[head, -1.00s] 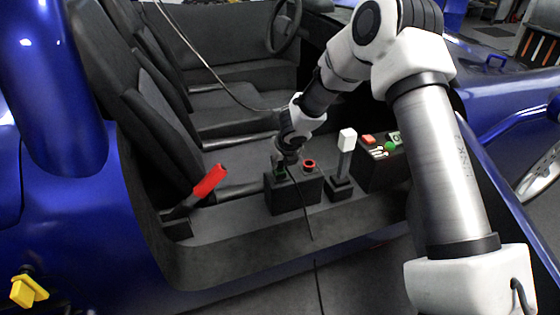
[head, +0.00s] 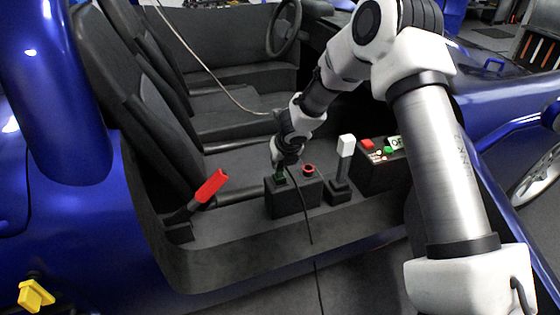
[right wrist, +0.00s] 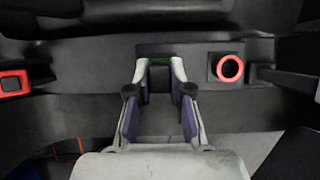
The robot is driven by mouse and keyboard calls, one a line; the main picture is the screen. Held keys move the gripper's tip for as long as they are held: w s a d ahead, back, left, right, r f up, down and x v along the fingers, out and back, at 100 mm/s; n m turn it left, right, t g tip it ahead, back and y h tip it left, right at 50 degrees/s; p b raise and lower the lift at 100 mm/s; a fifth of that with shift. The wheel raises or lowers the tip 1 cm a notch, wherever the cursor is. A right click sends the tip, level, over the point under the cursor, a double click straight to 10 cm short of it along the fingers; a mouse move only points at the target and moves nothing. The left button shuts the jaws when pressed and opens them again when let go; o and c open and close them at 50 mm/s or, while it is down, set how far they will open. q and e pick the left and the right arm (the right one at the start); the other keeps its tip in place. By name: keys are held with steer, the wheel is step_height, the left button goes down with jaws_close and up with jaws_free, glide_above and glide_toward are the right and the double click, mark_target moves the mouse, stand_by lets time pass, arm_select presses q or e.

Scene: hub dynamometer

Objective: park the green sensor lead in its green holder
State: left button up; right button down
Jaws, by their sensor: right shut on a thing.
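My right gripper (head: 279,168) points down at the left part of a black holder box (head: 294,202) on the car's sill. Green (head: 280,178) shows just under its fingertips, but I cannot tell lead from holder there. In the right wrist view the fingers (right wrist: 159,72) are closed around a dark piece, the sensor lead (right wrist: 160,82). A strip of the green holder (right wrist: 160,59) shows just beyond the fingertips. A thin dark cable (head: 303,215) runs from the gripper down the box front. How deep the lead sits is hidden. My left gripper is out of view.
A red-ringed holder (head: 308,170) sits close to the right on the same box. Further right stand a white-topped lever (head: 346,146) and a button box (head: 376,177). A red-handled lever (head: 210,187) is at left. Seats (head: 235,125) lie behind.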

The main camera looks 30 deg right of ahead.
steer(key=shift+r+p, duration=1.55)
steer(key=shift+r, duration=0.25)
steer(key=shift+f, duration=0.1)
